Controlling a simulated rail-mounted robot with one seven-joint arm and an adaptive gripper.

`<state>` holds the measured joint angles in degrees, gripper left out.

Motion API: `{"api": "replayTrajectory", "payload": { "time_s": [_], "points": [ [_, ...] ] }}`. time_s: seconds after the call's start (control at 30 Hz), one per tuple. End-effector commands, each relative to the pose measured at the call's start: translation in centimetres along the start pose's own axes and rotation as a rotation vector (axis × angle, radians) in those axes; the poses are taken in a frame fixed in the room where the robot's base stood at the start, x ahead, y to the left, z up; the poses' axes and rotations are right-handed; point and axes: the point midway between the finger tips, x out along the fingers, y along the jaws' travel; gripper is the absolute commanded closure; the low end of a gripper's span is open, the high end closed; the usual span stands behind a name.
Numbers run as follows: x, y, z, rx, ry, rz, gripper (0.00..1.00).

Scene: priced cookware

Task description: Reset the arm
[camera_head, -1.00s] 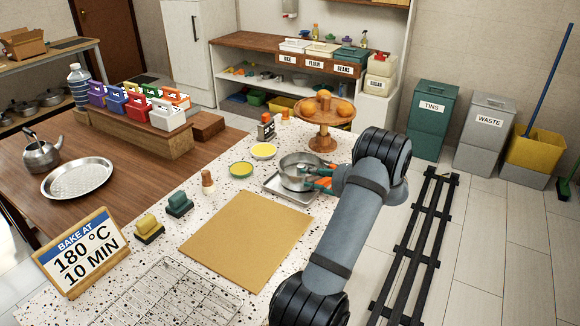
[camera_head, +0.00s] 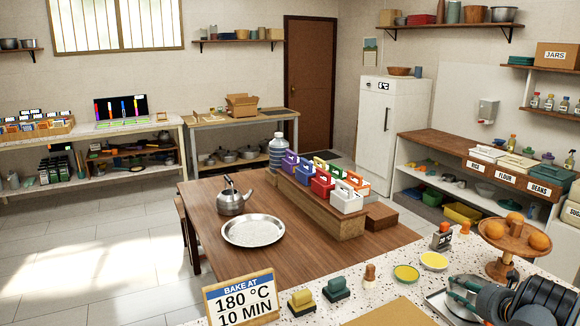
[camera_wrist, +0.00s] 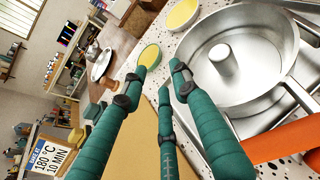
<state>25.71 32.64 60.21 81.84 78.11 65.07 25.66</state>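My gripper (camera_wrist: 160,82) has green fingers that are spread apart with nothing between them in the wrist view. In the head view my gripper (camera_head: 464,290) shows at the lower right, beside the cake stand. A grey metal pan (camera_wrist: 268,62) with an upright knob-like post (camera_wrist: 222,62) in its middle lies to the right of the fingers in the wrist view. It is mostly hidden behind my arm in the head view. Whether any finger touches the pan cannot be told.
A wooden stand with orange fruit (camera_head: 513,238) is close behind my gripper. A bake sign (camera_head: 240,300) stands on the counter. Caddies (camera_head: 322,182), a kettle (camera_head: 232,200) and a tray (camera_head: 253,231) are on the wooden table.

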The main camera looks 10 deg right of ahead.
Motion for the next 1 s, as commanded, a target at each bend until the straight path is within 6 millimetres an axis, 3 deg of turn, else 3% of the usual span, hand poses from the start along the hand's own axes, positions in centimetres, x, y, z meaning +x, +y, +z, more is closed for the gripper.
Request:
{"api": "replayTrajectory", "payload": {
  "time_s": [0.53,0.67,0.83,1.0],
  "points": [
    [-0.4,0.1,0.8,0.0,0.001,0.002,0.71],
    [0.0,0.1,0.0,0.002,0.002,0.002,0.71],
    [1.0,0.1,-2.4,0.006,0.003,0.003,0.71],
    [-2.6,-0.2,-2.9,-0.001,0.001,-0.004,0.71]
  ]
}}
